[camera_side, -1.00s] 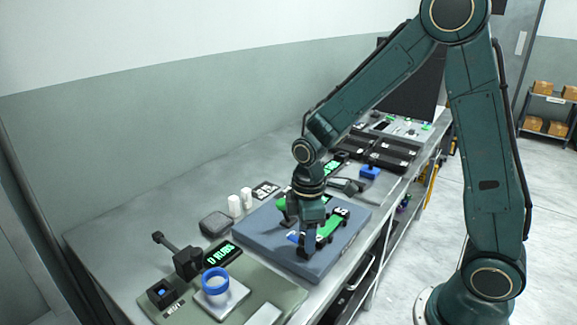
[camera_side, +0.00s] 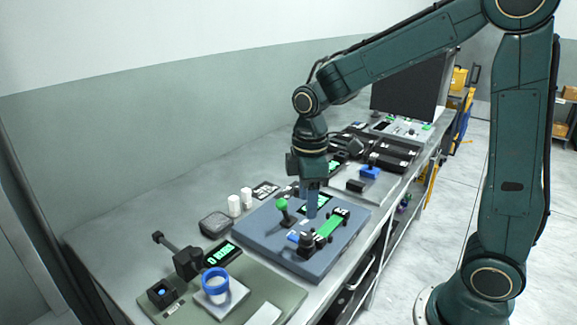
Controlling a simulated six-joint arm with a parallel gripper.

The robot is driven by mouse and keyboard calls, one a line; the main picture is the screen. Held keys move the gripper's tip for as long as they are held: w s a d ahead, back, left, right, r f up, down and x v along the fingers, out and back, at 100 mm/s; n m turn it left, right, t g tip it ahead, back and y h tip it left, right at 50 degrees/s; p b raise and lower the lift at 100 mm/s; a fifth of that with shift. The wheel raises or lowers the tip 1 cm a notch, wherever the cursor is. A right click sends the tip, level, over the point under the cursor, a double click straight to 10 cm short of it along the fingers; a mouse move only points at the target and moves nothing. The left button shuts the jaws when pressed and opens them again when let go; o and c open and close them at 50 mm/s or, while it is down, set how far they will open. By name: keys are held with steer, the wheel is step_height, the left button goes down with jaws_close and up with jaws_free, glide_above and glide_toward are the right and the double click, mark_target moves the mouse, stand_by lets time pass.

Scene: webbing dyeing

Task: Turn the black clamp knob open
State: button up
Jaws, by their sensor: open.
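A black knob (camera_side: 306,242), likely the clamp knob, stands at the near edge of the blue-grey fixture (camera_side: 256,229). A green strip (camera_side: 329,226) runs from beside it to a black block (camera_side: 341,214) at the right. A small blue part (camera_side: 293,237) shows just left of the knob. My gripper (camera_side: 311,214) points down above the fixture, behind the knob in the picture and apart from it. It is open and empty; the fingers overlap in this view. A green-topped lever (camera_side: 283,207) stands left of my gripper. The knob's turn angle is too small to read.
A lit display (camera_side: 318,200) sits partly behind my fingers. Nearer, a green-grey board (camera_side: 278,294) carries a blue ring (camera_side: 216,281) and a black stand (camera_side: 187,263). White cylinders (camera_side: 240,202) and a dark box (camera_side: 215,224) lie left. Bare bench (camera_side: 130,225) extends left.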

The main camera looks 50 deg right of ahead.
step_height(320, 180, up, 4)
steer(key=shift+r, duration=0.25)
stand_by(0.4)
steer(key=s+r+m+t, duration=0.2)
steer(key=s+m, duration=0.2)
steer(key=s, duration=0.4)
steer(key=s+r+m+t, duration=0.2)
steer(key=s+m, duration=0.3)
steer(key=s, duration=0.3)
steer(key=shift+d+r+t, duration=0.25)
steer(key=shift+r+t, duration=0.1)
steer(key=shift+t, duration=0.45)
